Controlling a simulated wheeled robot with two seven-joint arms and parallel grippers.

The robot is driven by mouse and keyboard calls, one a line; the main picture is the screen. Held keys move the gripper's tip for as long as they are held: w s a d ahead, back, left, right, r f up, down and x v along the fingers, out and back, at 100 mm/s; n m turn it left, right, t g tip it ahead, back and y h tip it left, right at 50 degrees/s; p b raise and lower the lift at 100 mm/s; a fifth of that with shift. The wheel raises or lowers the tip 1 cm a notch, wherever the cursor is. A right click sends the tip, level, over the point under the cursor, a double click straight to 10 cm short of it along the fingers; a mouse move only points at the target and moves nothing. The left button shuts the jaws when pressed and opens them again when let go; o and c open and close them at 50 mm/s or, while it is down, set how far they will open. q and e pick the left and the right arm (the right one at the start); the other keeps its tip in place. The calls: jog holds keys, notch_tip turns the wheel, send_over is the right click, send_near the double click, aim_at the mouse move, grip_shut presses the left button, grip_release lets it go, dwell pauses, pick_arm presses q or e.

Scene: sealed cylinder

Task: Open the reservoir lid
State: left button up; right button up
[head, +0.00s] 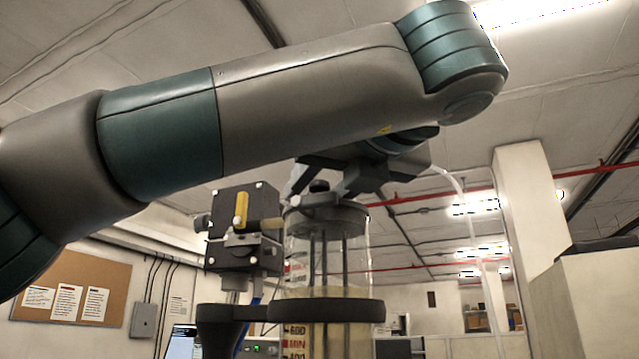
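The reservoir is a clear upright cylinder (357,250) with printed level marks and pale yellowish liquid low down. Its dark grey round lid (330,213) sits on top, with a small black knob (319,186) in the middle. My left arm reaches across from the left, and its gripper (318,183) is at the lid's top. Its dark fingers stand apart on either side of the knob, with some gap visible. Contact with the knob is hard to judge, and the wrist is partly hidden behind my forearm. My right gripper is not in view.
A dark box unit with a yellow lever (241,211) stands close to the left of the cylinder. A dark ring bracket (325,310) surrounds the cylinder lower down. A pale pillar (530,230) is at the right. The space right of the cylinder looks free.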

pick_arm(q)
grip_shut()
